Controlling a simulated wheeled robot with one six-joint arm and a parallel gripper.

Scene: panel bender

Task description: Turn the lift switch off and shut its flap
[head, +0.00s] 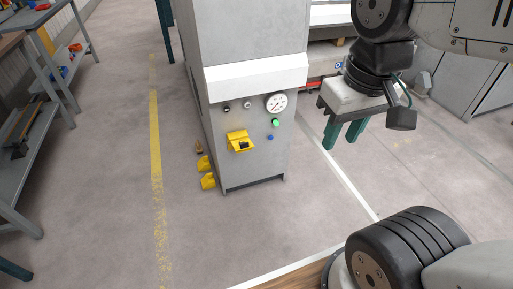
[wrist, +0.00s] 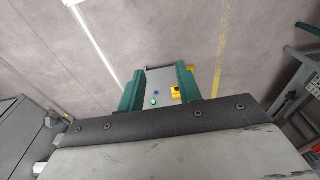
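The yellow lift switch (head: 240,141) is on the front of the grey machine cabinet, left of centre in the head view. Its yellow flap (head: 237,134) appears raised, with a dark switch part (head: 244,146) showing below it. Which way the switch is set is too small to tell. The yellow switch also shows small in the wrist view (wrist: 174,88), between the fingers and near one of them. My gripper (head: 341,144) has its two green fingers apart and empty. It hangs to the right of the cabinet, clear of the switch.
The cabinet (head: 247,177) also carries a round gauge (head: 276,103), a lit green lamp (head: 276,123), a blue button (head: 270,137) and small knobs. Yellow pedals (head: 208,181) sit at its lower left. A workbench (head: 30,120) stands far left. Floor in front is clear.

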